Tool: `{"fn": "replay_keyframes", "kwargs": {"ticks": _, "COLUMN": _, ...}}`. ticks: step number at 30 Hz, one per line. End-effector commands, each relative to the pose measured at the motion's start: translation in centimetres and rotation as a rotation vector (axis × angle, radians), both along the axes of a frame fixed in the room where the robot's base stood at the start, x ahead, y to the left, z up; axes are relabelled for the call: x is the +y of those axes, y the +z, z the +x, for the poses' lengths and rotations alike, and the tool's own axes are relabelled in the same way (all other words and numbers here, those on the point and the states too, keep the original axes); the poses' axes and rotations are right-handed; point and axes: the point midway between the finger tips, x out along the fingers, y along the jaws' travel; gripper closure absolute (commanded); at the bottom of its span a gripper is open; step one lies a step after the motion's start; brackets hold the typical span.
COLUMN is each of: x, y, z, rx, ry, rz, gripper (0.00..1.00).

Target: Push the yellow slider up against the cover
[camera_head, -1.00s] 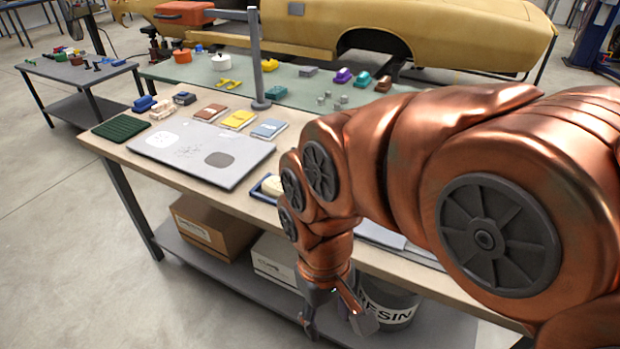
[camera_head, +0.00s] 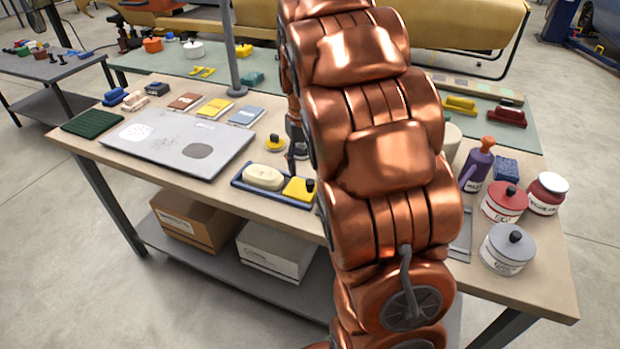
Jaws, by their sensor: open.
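The yellow slider (camera_head: 298,192), with a black knob on top, sits at the right end of a blue tray (camera_head: 272,196) near the table's front edge. The cream oval cover (camera_head: 263,177) lies in the same tray, just left of the slider. I cannot tell whether the two touch. My gripper (camera_head: 295,160) points down just behind the tray, near the slider's far side. It is open, and my copper arm hides part of it. I see nothing held in it.
A yellow disc with a dark knob (camera_head: 275,143) stands behind the tray. A grey panel (camera_head: 180,144) lies to the left.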

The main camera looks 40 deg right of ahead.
Motion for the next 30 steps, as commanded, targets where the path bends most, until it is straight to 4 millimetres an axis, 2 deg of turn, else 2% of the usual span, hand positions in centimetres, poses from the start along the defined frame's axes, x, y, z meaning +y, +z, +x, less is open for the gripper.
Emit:
{"fn": "replay_keyframes", "kwargs": {"ticks": 3, "x": -2.1, "y": -0.6, "z": 1.6, "rx": -0.01, "ry": -0.01, "rz": -0.002, "gripper": 0.48}}
{"fn": "replay_keyframes", "kwargs": {"ticks": 9, "x": -3.4, "y": -1.2, "z": 2.7, "rx": -0.016, "ry": -0.012, "rz": -0.004, "gripper": 0.48}}
{"fn": "replay_keyframes", "kwargs": {"ticks": 14, "x": -3.5, "y": -2.4, "z": 2.7, "rx": -0.015, "ry": -0.012, "rz": -0.003, "gripper": 0.48}}
{"fn": "replay_keyframes", "kwargs": {"ticks": 24, "x": -3.4, "y": -7.0, "z": 2.7, "rx": -0.016, "ry": -0.011, "rz": -0.003, "gripper": 0.48}}
{"fn": "replay_keyframes", "kwargs": {"ticks": 30, "x": -3.4, "y": -8.6, "z": 2.8, "rx": -0.019, "ry": -0.012, "rz": -0.004, "gripper": 0.48}}
